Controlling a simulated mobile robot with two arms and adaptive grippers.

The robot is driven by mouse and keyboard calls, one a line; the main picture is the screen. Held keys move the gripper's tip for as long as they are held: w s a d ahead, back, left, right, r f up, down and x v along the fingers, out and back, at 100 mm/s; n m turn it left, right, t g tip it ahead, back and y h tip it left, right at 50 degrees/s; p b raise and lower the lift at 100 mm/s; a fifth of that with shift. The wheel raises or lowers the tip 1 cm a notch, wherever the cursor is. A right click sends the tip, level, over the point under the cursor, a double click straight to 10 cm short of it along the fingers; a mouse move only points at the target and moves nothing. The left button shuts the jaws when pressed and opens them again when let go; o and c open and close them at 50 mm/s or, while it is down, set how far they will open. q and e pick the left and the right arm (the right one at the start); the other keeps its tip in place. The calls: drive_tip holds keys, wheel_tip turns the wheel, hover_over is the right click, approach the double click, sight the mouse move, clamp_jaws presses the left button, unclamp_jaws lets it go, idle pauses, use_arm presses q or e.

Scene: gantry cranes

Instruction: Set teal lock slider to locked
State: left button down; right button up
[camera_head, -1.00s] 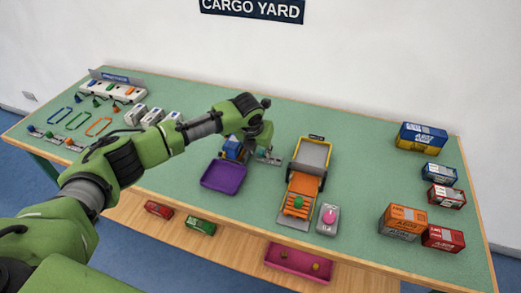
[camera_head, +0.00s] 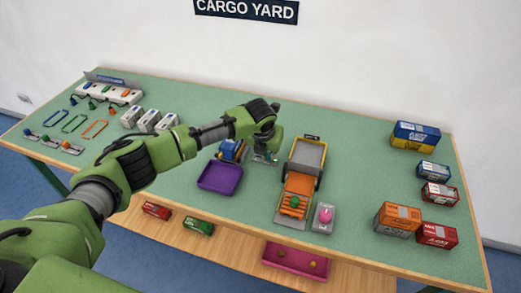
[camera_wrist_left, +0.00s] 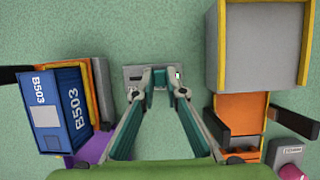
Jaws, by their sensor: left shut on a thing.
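The teal lock slider (camera_wrist_left: 160,77) shows in the left wrist view between my fingertips, on a small grey plate (camera_wrist_left: 131,71). The slider stands right of the plate's middle. A dark mark lies at the plate's left end and a small light-and-green mark (camera_wrist_left: 178,76) at its right end. My left gripper (camera_wrist_left: 160,88) is shut on the slider, one finger on each side. In the head view my left gripper (camera_head: 268,146) is over the plate (camera_head: 265,158) and hides most of the slider. My right gripper is not in view.
The orange truck with a grey bed (camera_head: 301,178) stands close to the right of the plate. Containers (camera_head: 412,136) stand at the far right. The table behind the plate is clear.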

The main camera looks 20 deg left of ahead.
use_arm(q)
drive_tip(key=c, duration=2)
unclamp_jaws()
drive_tip(key=shift+d, duration=0.3)
drive_tip(key=shift+c, duration=0.2)
drive_tip(key=v, duration=1.2)
drive_tip(key=shift+a, duration=0.1)
